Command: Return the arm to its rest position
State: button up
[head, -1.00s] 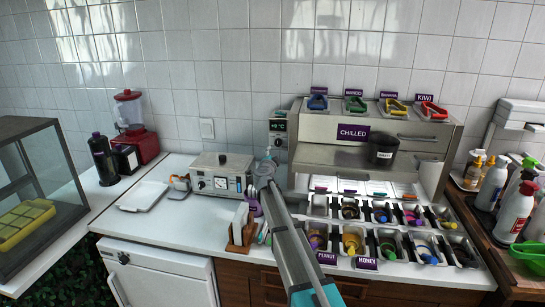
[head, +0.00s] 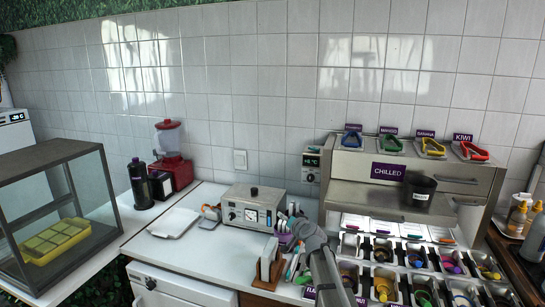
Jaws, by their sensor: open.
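My arm rises from the bottom edge, right of centre, in the head view. Its grey wrist end sits over the counter, in front of and right of the grey control box (head: 252,207). My gripper (head: 291,213) is small and partly hidden by my own wrist. It is open, and I see nothing held in it. It appears close to the purple item (head: 283,238) beside the box; whether they touch cannot be told.
The chilled station (head: 415,175) stands at right, with a dark cup (head: 419,190) on its shelf and several topping bins in front. A napkin holder (head: 268,265) stands near my arm. A white tray (head: 173,222) and red blender (head: 170,155) are left. The counter's front left is clear.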

jog(key=s+d+f+n+g, duration=0.1)
jog(key=s+f+g, duration=0.1)
jog(key=s, duration=0.4)
jog(key=s+d+f+n+g+h, duration=0.1)
jog(key=s+f+g, duration=0.2)
jog(key=s, duration=0.3)
jog(key=s+d+f+n+g, duration=0.1)
jog(key=s+f+g, duration=0.1)
jog(key=s+f, duration=0.2)
jog(key=shift+s+f+n+g+h+p, duration=0.15)
jog(key=shift+s+g, duration=0.05)
jog(key=shift+s, duration=0.35)
jog(key=shift+s+f+n+g+h+p, duration=0.15)
jog(key=shift+s+g, duration=0.05)
jog(key=shift+s, duration=0.35)
jog(key=s+d+f+g+h, duration=0.1)
jog(key=s+d+g+h, duration=0.1)
jog(key=s, duration=0.6)
jog(key=s+d+f+g+h, duration=0.2)
jog(key=s+d+g, duration=0.2)
jog(key=s, duration=0.5)
jog(key=shift+s+d+f, duration=0.25)
jog(key=shift+d, duration=1)
